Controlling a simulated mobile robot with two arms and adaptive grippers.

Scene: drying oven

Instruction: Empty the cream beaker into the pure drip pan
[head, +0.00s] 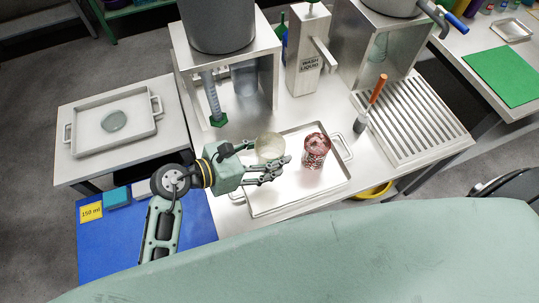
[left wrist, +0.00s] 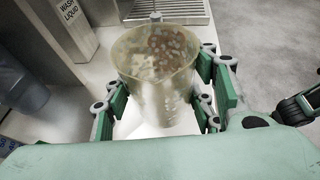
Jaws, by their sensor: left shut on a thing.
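The cream beaker (head: 270,147) is a pale, translucent cup. My left gripper (head: 270,168) is shut around it, and it looks about upright over the left part of a metal tray (head: 262,208) on the bench. In the left wrist view the beaker (left wrist: 155,85) sits between the fingers, with brownish and pale bits showing in or through it. A second metal tray (head: 90,148) stands on the left table with a clear round patch (head: 114,121) in it. I cannot tell from markings which tray is the pure drip pan. My right gripper is out of view.
A red-and-white patterned beaker (head: 316,150) stands on the bench tray, just right of my gripper. Behind are a wash liquid dispenser (head: 308,65), a cylinder with a green base (head: 213,105) and a slatted rack (head: 412,120). A blue mat (head: 95,245) lies at left front.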

